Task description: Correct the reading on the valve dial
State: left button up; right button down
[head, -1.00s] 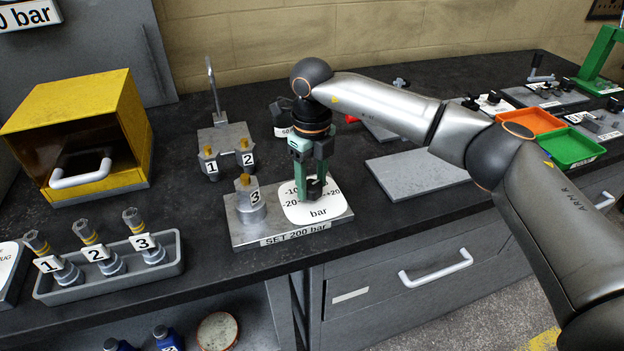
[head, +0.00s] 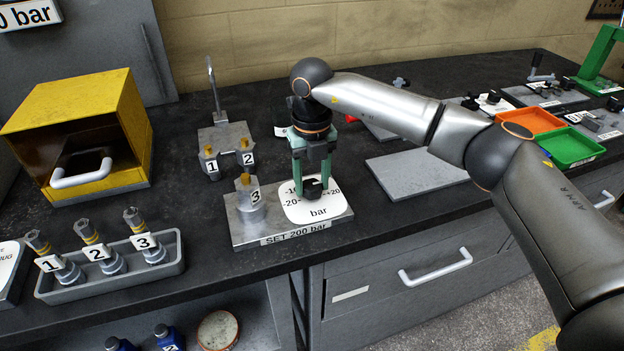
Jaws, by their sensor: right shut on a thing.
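The valve dial (head: 328,208) is a white plate marked "bar", with -10, -20 and +20 visible on its scale. The fingers and knob hide the upper part of the scale, so I cannot tell the reading. My left gripper is not in view.
A yellow open-fronted box (head: 80,130) stands at the left, behind a grey tray (head: 110,280) of numbered plugs. A block with fittings 1 and 2 (head: 228,140) is behind the dial. A bare grey plate (head: 410,178) and orange (head: 530,122) and green (head: 575,150) bins lie to the right.

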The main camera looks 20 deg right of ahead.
aim_at(312, 184)
jog(key=shift+c, duration=1.4)
grip_release()
notch_tip(312, 184, up, 13)
jog(key=shift+f, duration=0.2)
